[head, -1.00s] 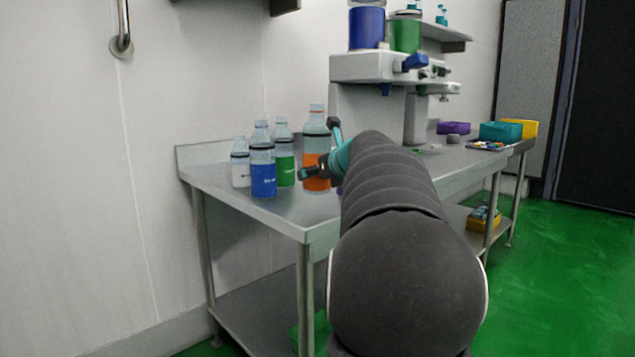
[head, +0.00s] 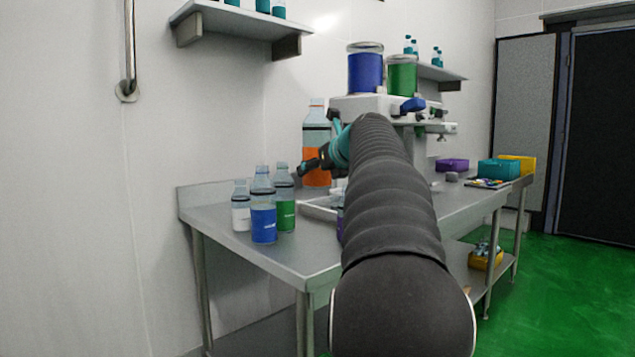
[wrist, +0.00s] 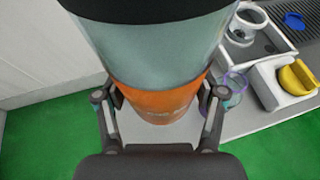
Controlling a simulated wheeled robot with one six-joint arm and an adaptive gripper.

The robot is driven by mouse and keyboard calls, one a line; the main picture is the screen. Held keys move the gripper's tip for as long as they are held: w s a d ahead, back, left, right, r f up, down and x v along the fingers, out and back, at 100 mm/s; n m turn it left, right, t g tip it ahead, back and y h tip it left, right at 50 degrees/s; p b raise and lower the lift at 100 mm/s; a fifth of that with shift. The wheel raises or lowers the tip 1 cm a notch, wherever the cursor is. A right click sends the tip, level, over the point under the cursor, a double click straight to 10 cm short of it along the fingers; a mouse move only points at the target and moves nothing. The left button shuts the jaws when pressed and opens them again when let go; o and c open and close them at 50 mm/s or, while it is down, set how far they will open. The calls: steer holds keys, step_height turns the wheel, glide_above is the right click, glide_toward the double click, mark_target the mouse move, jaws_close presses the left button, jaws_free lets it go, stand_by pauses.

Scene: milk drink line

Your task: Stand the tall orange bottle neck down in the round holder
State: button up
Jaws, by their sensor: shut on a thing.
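The tall orange bottle (head: 317,150) is clear with an orange label and a dark band. It is upright, neck up, and held above the table. My gripper (head: 314,166) is shut around it. In the wrist view the bottle (wrist: 158,60) fills the middle, with the gripper's fingers (wrist: 160,98) on both sides of its orange part. A white round ring-like fixture (wrist: 243,28) and a clear purple-rimmed round piece (wrist: 234,84) stand to the right; I cannot tell which is the round holder.
Bottles with white (head: 241,215), blue (head: 263,222) and green (head: 285,212) labels stand at the table's left end. A pale tray (head: 318,210) lies behind my arm. A white machine (head: 350,106) carries blue and green jars. A yellow piece (wrist: 298,77) sits in a white block.

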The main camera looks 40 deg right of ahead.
steer(key=shift+r, duration=3.15)
glide_toward(318, 142)
steer(key=a, duration=0.4)
steer(key=shift+s, duration=0.15)
steer(key=n+h+b, duration=0.1)
steer(key=n+h, duration=0.2)
steer(key=n, duration=0.1)
steer(key=shift+b, duration=0.3)
